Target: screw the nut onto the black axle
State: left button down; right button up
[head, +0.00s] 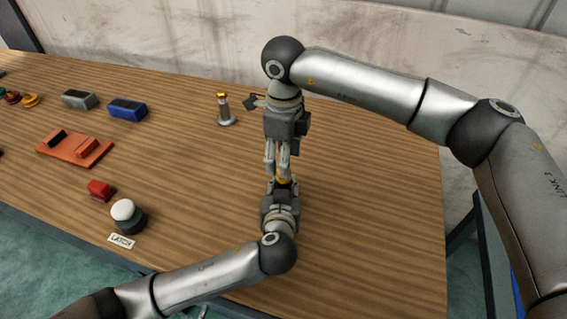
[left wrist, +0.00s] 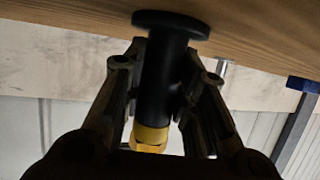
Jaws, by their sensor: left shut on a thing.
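The black axle (left wrist: 156,80) is between my left gripper's fingers (left wrist: 165,75) in the left wrist view, with its wide round flange at the top of that upside-down picture. A yellow faceted piece (left wrist: 149,138) is at its other end; I cannot tell nut from axle end there. In the head view my left gripper (head: 282,186) is shut on the axle, which it mostly hides. My right gripper (head: 277,172) points down from directly above, fingers around or beside a yellow bit (head: 282,179). I cannot tell whether they grip it.
A silver axle (head: 225,111) with a gold top stands behind left. A grey block (head: 79,99), a blue block (head: 127,109), an orange tray (head: 75,148), a red block (head: 101,189) and a white-topped button (head: 126,214) are left. The wooden table (head: 370,200) is clear at right.

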notch_tip(320, 180, up, 9)
jog(key=shift+f, duration=0.1)
pick_arm(q)
jog(key=c, duration=1.1)
grip_release()
jog(key=v, duration=1.2)
